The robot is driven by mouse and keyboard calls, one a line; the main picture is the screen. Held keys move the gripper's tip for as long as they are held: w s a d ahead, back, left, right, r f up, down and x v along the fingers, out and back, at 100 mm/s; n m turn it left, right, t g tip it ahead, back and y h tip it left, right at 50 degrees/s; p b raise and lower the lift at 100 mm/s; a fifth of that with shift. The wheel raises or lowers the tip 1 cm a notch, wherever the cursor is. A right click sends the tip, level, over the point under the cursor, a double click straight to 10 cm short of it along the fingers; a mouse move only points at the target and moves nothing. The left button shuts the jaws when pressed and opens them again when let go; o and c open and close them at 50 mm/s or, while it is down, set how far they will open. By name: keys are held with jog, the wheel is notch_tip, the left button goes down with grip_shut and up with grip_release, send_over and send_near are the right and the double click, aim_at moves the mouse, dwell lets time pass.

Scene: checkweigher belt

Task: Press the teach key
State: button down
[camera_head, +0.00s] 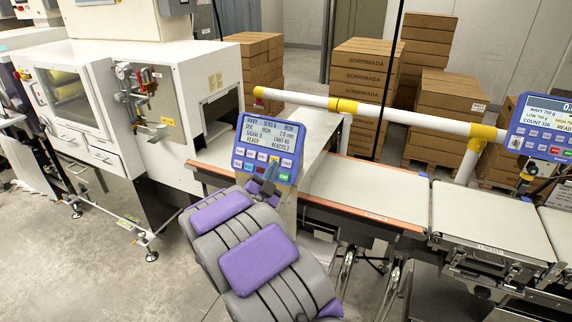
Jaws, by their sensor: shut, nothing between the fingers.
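A blue control panel (292,143) stands in the middle of the head view, with a lit text screen (271,138) above rows of small keys (262,157). The key labels are too small to read surely, so I cannot tell which is the teach key. A green key (284,176) sits at the panel's lower right. My gripper (268,177) is shut and empty, in front of the panel's lower key area. It hides part of the lower row. I cannot tell whether its tip touches a key.
A second blue panel (541,128) stands at the right edge. Conveyor belts (365,188) run rightward beneath a white and yellow rail (390,114). A white machine (120,100) stands at left. Stacked cartons (360,75) are behind. Bare floor (110,260) shows at lower left.

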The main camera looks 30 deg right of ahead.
aim_at(287, 163)
jog(key=w+d+f, duration=0.1)
jog(key=d, duration=0.1)
jog(key=w+d+f, duration=0.1)
jog(key=w, duration=0.1)
jog(key=w+d+f, duration=0.1)
jog(key=d, duration=0.1)
jog(key=shift+w+d+f, duration=0.15)
jog(key=shift+d+f, duration=0.2)
jog(key=shift+f, duration=0.05)
jog(key=shift+w+d+f, duration=0.1)
jog(key=shift+w+f, duration=0.05)
jog(key=shift+w, duration=0.15)
jog(key=shift+a, duration=0.65)
jog(key=shift+d, duration=0.55)
